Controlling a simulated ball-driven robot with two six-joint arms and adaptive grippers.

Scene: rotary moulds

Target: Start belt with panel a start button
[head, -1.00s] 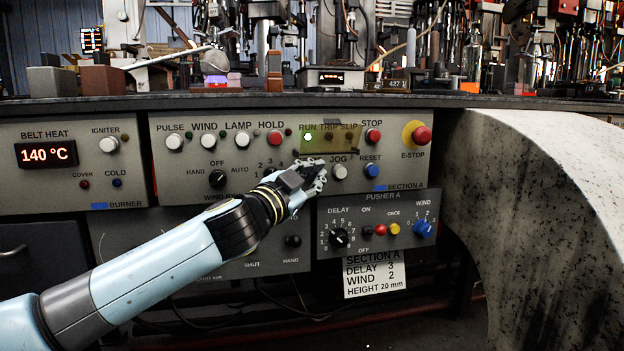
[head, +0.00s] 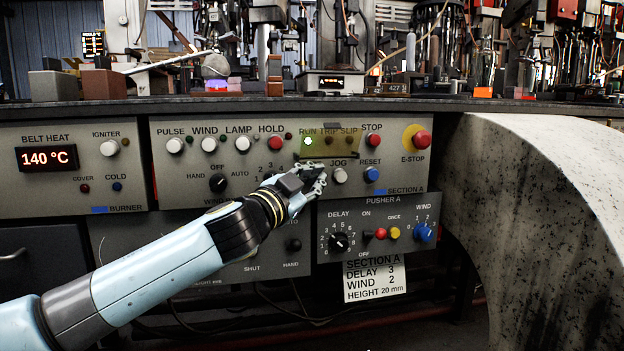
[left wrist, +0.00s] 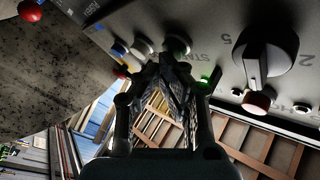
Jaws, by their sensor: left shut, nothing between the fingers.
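The section A panel (head: 260,190) is a light grey plate with labelled buttons, knobs and lamps. My left gripper (head: 319,180) is shut and empty. It is at the panel, just left of the white JOG button (head: 340,175), and hides the spot there in the head view. The RUN lamp (head: 308,142) glows green. My right gripper is not in view.
A yellowish see-through flap (head: 335,147) covers the RUN, TRIP and SLIP lamps above the gripper. The red STOP button (head: 373,140), blue RESET button (head: 372,174) and E-STOP (head: 421,139) are to the right. The pusher A panel (head: 350,215) is below.

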